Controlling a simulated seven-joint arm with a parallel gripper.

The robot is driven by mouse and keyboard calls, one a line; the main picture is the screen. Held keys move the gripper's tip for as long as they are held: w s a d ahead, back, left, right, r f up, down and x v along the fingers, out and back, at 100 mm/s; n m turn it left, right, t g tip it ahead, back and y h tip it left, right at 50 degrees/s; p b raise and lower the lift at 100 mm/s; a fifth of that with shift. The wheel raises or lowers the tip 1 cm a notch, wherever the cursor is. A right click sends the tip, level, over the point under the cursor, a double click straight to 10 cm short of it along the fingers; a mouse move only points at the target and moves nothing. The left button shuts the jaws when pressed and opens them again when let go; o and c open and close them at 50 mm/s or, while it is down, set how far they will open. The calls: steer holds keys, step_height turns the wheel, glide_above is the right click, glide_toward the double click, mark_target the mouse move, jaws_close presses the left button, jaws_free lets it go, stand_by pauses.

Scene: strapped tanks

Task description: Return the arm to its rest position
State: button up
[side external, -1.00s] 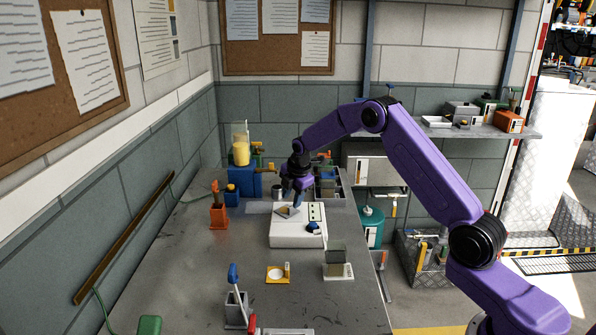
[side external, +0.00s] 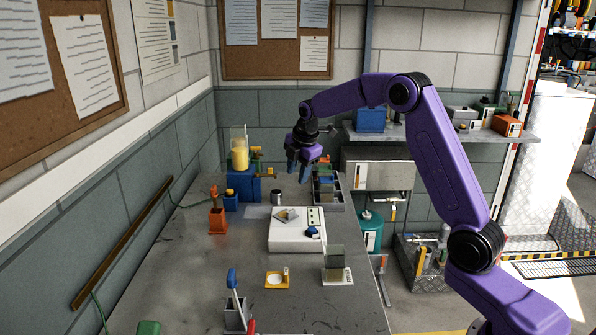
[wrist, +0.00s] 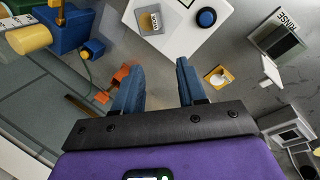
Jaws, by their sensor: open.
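My gripper (side external: 303,172) hangs in the air above the far part of the table, with its blue fingers pointing down. In the wrist view my gripper (wrist: 160,72) has its two fingers apart, with nothing between them. My purple arm reaches in from the right with its elbow raised. Below and in front of the gripper is a white box (side external: 297,242) with a blue knob (side external: 312,232). A small grey square piece with a yellowish patch (side external: 287,214) rests on its top; it also shows in the wrist view (wrist: 150,20), apart from the fingers.
A blue unit with a yellow-filled clear container (side external: 240,157) stands at the back left. An orange holder (side external: 217,221) stands left of the box. A compartment tray (side external: 328,196) is at the back right. A yellow plate (side external: 277,280) and a grey block stand (side external: 336,266) are nearer.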

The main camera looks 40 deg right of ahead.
stand_by(0.3)
steer(key=s+a+r+m+g+y, duration=0.1)
steer(key=s+a+r+m+y, duration=0.1)
steer(key=s+a, duration=1.65)
steer(key=s+d+f+m+g, duration=0.1)
steer(key=s, duration=1.2)
steer(key=s+d+f+m+g, duration=0.1)
steer(key=s+d+f+m, duration=0.1)
steer(key=s, duration=1.2)
steer(key=shift+d+f+h, duration=0.15)
steer(key=shift+d+h, duration=0.05)
steer(key=shift+h, duration=0.1)
